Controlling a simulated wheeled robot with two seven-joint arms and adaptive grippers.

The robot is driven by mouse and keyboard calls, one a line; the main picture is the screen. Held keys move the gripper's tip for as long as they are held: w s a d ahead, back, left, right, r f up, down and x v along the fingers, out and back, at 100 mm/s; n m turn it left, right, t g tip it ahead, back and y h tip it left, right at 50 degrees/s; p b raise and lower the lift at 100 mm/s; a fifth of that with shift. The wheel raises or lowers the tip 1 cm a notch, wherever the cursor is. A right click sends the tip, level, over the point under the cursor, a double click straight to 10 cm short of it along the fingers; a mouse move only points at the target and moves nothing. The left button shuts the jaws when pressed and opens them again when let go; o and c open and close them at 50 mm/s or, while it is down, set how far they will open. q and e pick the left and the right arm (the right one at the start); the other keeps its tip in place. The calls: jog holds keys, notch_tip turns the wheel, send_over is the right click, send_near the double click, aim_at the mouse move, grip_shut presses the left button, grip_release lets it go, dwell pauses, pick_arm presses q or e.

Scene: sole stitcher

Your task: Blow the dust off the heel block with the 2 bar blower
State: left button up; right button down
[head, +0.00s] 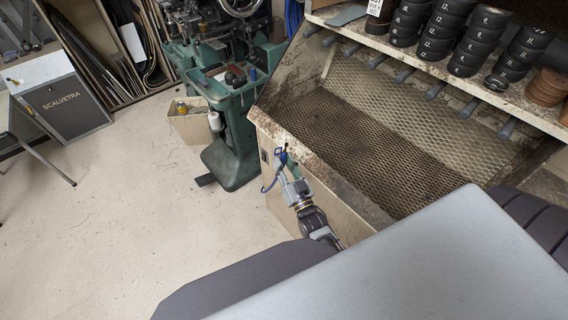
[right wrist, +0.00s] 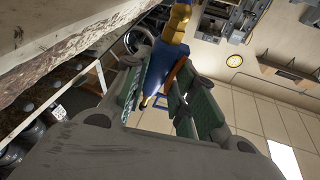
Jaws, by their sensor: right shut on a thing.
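My right gripper (head: 288,170) is in front of the left front corner of the mesh-floored bench. It is shut on the blue blower (head: 283,157), with a blue hose looping down to its left. In the right wrist view the blower (right wrist: 163,62) shows its blue body and brass-coloured end between the green-padded fingers of the gripper (right wrist: 165,80). A small dark and reddish piece (head: 235,77) lies on the green machine's tray, apart from the blower; I cannot tell whether it is the heel block. My left gripper is not in view.
The bench (head: 400,130) has a mesh floor and dirty wooden walls close to my right gripper. The green machine (head: 232,120) stands behind, with a carton (head: 192,128) beside it.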

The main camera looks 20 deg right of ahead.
jog(key=shift+w+f+m+t+h+b, duration=0.1)
jog(key=shift+f+m+t+h+b, duration=0.7)
jog(key=shift+m, duration=0.45)
jog(key=shift+f+m+t+h+b, duration=0.25)
jog(key=shift+f+m+h+b, duration=0.35)
jog(key=shift+f+m+b, duration=0.55)
jog(key=shift+w+f+m+t+h+b, duration=0.1)
jog(key=shift+f+m+t+h+b, duration=0.55)
jog(key=shift+m, duration=0.65)
jog(key=shift+s+f+m+h, duration=0.1)
jog(key=shift+f+m+h, duration=0.2)
jog(key=shift+m+h, duration=0.4)
jog(key=w+r+m+g+h, duration=0.4)
jog(key=r+m, duration=0.4)
jog(key=r, duration=1.2)
jog(key=w+r+m+g+h, duration=0.4)
jog(key=r+m, duration=0.5)
jog(key=r, duration=1.1)
jog(key=w+r+m+g+h, duration=0.4)
jog(key=w+r+m+h, duration=0.2)
jog(key=r, duration=1.4)
jog(key=m+h, duration=0.2)
jog(key=m, duration=0.1)
jog(key=shift+w+a, duration=0.25)
jog(key=shift+w, duration=0.15)
